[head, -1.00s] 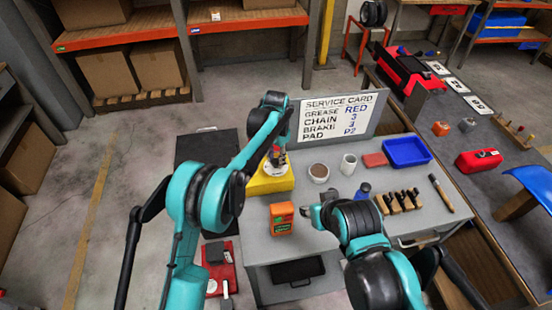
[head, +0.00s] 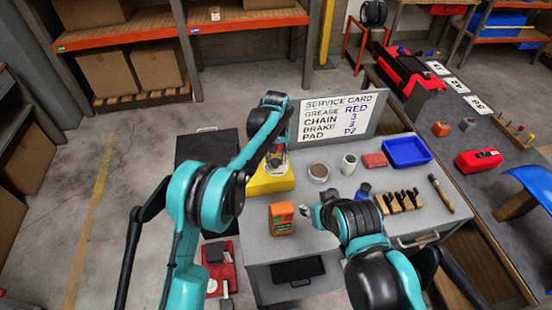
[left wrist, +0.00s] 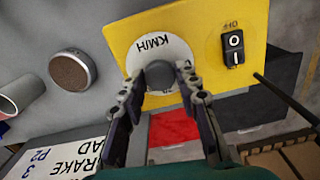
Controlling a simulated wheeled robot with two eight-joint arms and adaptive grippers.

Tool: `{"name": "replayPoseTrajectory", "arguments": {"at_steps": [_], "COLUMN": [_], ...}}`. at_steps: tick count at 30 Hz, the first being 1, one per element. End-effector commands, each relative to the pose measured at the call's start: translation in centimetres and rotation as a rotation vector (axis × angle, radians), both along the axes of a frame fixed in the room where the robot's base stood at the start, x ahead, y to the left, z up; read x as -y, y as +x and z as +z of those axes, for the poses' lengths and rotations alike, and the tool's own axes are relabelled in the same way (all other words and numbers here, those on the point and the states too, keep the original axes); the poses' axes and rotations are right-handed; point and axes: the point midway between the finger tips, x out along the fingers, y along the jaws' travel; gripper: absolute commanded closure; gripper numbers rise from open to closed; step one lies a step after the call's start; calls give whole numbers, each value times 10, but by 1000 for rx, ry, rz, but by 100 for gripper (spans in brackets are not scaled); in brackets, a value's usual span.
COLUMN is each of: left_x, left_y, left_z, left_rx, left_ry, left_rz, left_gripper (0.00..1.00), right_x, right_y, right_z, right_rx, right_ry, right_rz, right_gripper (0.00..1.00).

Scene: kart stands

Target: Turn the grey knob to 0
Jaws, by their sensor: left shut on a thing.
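The grey knob (left wrist: 160,76) stands on a white dial marked KM/H (left wrist: 153,52) on the yellow box (left wrist: 205,35). My left gripper (left wrist: 162,88) comes down over it, with one finger on each side of the knob, shut on it. In the head view, my left gripper (head: 278,157) is over the yellow box (head: 268,182) and hides the knob. The dial's numbers are mostly covered, so I cannot read the setting. A black rocker switch (left wrist: 233,48) sits beside the dial. My right gripper (head: 307,211) is over the grey table, apparently empty; its jaw state is unclear.
Behind the box stands the service card (head: 337,115). An orange box (head: 281,218), a round brown-topped tin (head: 318,172), a white cup (head: 348,164) and a blue tray (head: 406,152) are on the table (head: 330,250).

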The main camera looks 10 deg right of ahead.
Motion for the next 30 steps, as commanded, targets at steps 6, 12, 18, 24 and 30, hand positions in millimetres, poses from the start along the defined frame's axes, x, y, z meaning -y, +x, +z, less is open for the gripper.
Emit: {"name": "replayPoseTrajectory", "arguments": {"at_steps": [6,12,18,24,30], "left_x": [0,0,0,0,0], "left_y": [0,0,0,0,0], "left_z": [0,0,0,0,0], "left_rx": [1,1,1,1,0], "left_ry": [0,0,0,0,0], "left_rz": [64,82,83,82,82], "left_gripper": [97,97,97,50,47], "right_x": [0,0,0,0,0], "right_y": [0,0,0,0,0], "right_z": [0,0,0,0,0], "right_rx": [0,0,0,0,0], "right_ry": [0,0,0,0,0], "right_rz": [0,0,0,0,0], "right_gripper": [60,60,60,60,60]}}
